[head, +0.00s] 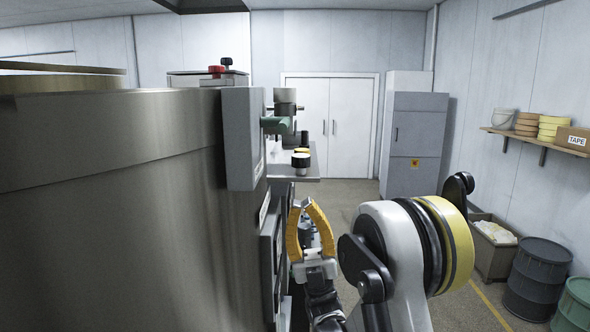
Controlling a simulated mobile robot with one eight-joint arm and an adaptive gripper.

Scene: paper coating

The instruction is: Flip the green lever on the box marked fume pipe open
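A grey box (239,140) is mounted beside the large metal drum, seen nearly edge-on in the head view. Its marking cannot be read from this angle. A green lever (276,125) sticks out to the right from the upper part of the box, roughly level. My gripper (304,203), with curved orange-yellow fingers, is below and to the right of the lever and apart from it. Its fingertips come together at the top, with nothing seen between them. The front face of the box is mostly hidden by the angle.
The large metal drum (110,200) fills the left side. A small grey shelf (307,174) with black and yellow knobs (301,160) juts out beyond the box, above my gripper. Open floor lies toward the white doors (330,125). Barrels (537,278) stand at right.

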